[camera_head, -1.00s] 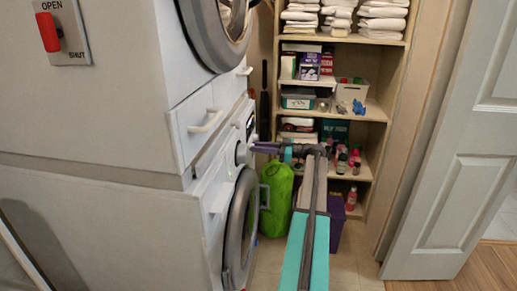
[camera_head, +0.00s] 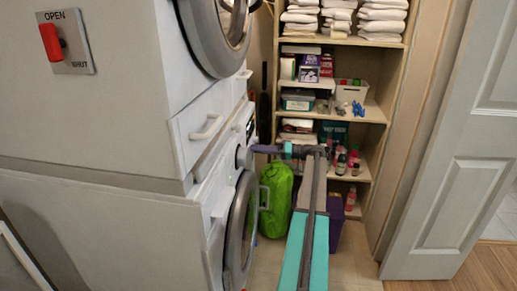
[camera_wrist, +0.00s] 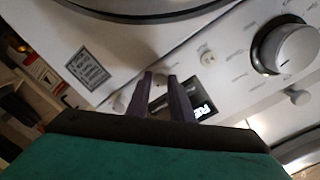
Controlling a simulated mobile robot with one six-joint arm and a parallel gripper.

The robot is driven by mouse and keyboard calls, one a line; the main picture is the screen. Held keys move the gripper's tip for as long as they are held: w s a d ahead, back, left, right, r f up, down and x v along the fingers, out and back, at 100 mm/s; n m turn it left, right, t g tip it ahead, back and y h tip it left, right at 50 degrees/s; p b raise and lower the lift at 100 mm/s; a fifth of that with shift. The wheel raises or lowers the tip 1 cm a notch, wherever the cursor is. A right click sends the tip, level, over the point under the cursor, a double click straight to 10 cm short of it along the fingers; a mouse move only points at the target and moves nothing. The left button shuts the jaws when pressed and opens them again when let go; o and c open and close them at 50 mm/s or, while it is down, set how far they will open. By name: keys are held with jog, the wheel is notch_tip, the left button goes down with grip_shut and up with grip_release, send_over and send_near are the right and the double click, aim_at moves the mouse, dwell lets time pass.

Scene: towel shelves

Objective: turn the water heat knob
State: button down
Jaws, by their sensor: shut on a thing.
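The lower front-loading machine's white control panel (camera_wrist: 235,75) fills much of the wrist view. My gripper (camera_wrist: 160,78) has its two dark fingers pointed at this panel, with a narrow gap between them. It is shut on a small control there, which I take to be the water heat knob; the fingers hide most of it. A large silver dial (camera_wrist: 290,48) stands to the right, clear of the fingers. In the head view my gripper (camera_head: 259,149) reaches left to the panel, beside a round dial (camera_head: 240,156).
The round lower door (camera_head: 240,232) is below the panel, and a drawer (camera_head: 205,128) is above. A green bag (camera_head: 276,199) stands on the floor beside the machine. Shelves (camera_head: 340,112) with towels and bottles stand behind my arm. A white door (camera_head: 440,190) is at right.

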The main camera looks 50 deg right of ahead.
jog(key=shift+d+m, duration=0.15)
jog(key=shift+m, duration=0.25)
jog(key=c, duration=1.6)
grip_release()
jog(key=shift+o, duration=0.2)
jog(key=shift+s, duration=0.15)
jog(key=v, duration=1.3)
jog(key=shift+s, duration=0.25)
jog(key=shift+d, duration=0.1)
